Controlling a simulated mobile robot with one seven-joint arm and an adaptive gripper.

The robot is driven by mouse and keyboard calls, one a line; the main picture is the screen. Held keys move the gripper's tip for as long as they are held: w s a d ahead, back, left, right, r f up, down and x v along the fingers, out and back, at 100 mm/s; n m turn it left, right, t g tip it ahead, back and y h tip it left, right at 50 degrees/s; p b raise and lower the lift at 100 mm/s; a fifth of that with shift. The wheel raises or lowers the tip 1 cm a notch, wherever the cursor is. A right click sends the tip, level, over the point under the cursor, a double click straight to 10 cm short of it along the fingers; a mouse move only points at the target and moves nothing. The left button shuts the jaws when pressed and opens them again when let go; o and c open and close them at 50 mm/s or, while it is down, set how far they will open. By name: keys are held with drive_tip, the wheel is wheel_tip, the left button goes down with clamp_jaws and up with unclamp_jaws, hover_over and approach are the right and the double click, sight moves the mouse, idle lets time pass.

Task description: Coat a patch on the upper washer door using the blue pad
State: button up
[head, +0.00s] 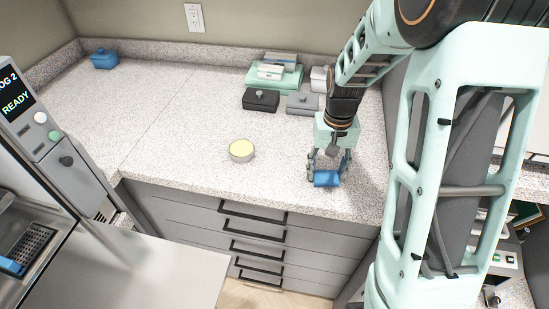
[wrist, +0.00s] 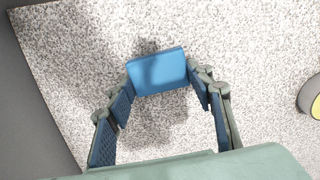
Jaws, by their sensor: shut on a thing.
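A blue block-like pad (head: 326,179) is between the fingers of my gripper (head: 328,166), close over the counter's front edge. In the wrist view, the pad (wrist: 157,70) shows as a plain blue rectangle, and my gripper (wrist: 165,88) is shut on it from both sides. I cannot tell whether the pad touches the counter. A round tin with a pale yellow top (head: 241,150) stands on the counter to the left of my gripper. A flat metal panel, perhaps an open washer door (head: 150,270), lies at the lower left; I cannot tell whether it is the upper one.
A second blue block (head: 104,58) stands at the back left. A black block (head: 261,100), a grey block (head: 302,104) and a green tray (head: 287,78) stand behind my gripper. A machine display (head: 16,92) reads READY. The counter's left half is mostly clear.

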drive_tip(key=shift+s+f, duration=0.2)
idle(0.4)
drive_tip(key=w+a+r+p, duration=0.1)
drive_tip(key=w+a+r, duration=0.1)
drive_tip(key=a, duration=0.2)
drive_tip(key=w+a+r+p, duration=0.1)
drive_tip(key=w+a+r, duration=0.1)
drive_tip(key=w+a, duration=0.1)
drive_tip(key=w+a+r+p, duration=0.2)
drive_tip(key=a, duration=0.2)
drive_tip(key=shift+w+a, duration=0.35)
drive_tip(key=p, duration=0.3)
approach(242, 147)
drive_tip(key=shift+w+f+b, duration=0.1)
drive_tip(key=shift+f+b, duration=2.15)
drive_tip(key=shift+f, duration=0.55)
drive_tip(key=shift+f+b, duration=0.3)
drive_tip(key=shift+f, duration=0.25)
wheel_tip(242, 147, up, 7)
drive_tip(key=p, duration=0.4)
drive_tip(key=shift+p, duration=0.3)
